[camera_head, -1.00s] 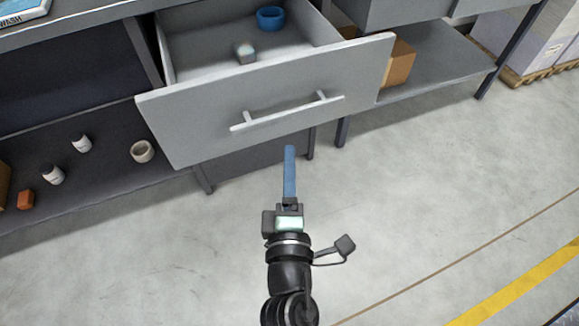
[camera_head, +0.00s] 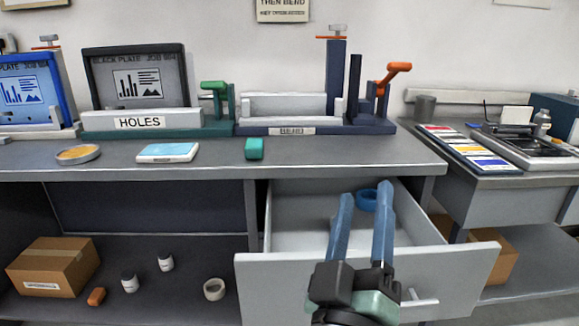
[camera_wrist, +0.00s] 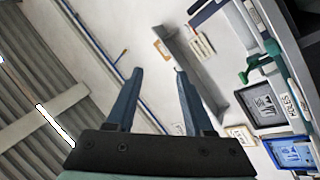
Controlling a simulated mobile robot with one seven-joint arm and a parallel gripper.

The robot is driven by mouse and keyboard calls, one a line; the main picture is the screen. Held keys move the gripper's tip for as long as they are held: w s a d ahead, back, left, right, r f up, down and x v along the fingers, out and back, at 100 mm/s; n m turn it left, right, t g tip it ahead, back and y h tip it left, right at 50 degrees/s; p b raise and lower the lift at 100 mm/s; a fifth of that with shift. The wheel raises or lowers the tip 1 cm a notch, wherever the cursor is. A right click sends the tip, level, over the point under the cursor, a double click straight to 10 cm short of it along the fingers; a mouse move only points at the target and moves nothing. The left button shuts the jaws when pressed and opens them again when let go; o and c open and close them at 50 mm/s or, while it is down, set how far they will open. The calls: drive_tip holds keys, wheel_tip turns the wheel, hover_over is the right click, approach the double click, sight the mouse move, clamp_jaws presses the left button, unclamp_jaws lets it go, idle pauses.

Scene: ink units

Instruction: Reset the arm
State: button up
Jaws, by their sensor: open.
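My gripper (camera_head: 361,222) is open and empty. Its two blue fingers point up and stand apart, in front of the open drawer in the camera_head view. In the wrist view the gripper (camera_wrist: 155,85) shows nothing between its fingers but the wall and ceiling. The grey drawer (camera_head: 300,275) is pulled out under the bench, and a blue ring-shaped item (camera_head: 367,199) lies inside, partly hidden behind the fingers. The drawer's handle is partly covered by my gripper.
The bench top (camera_head: 210,160) holds a HOLES fixture (camera_head: 150,122), a BEND fixture (camera_head: 290,128), a green block (camera_head: 254,149) and a pale blue-topped box (camera_head: 168,152). A cardboard box (camera_head: 52,268) and small bottles sit on the lower shelf. A second table (camera_head: 530,180) stands right.

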drive_tip(key=s+a+r+m+t+y, duration=0.1)
drive_tip(key=s+a+r+t+y, duration=0.15)
drive_tip(key=r, duration=0.45)
drive_tip(key=s+a+r+m+t+y, duration=0.1)
drive_tip(key=s+a+r+m+y, duration=0.2)
drive_tip(key=r, duration=0.5)
drive_tip(key=s+a+r+t+y, duration=0.1)
drive_tip(key=s+a+r+t, duration=0.2)
drive_tip(key=r, duration=0.4)
wheel_tip(320, 180, up, 28)
drive_tip(key=p, duration=2.8)
drive_tip(key=shift+s+g, duration=0.25)
drive_tip(key=shift+g, duration=0.1)
drive_tip(key=shift+a+r, duration=0.1)
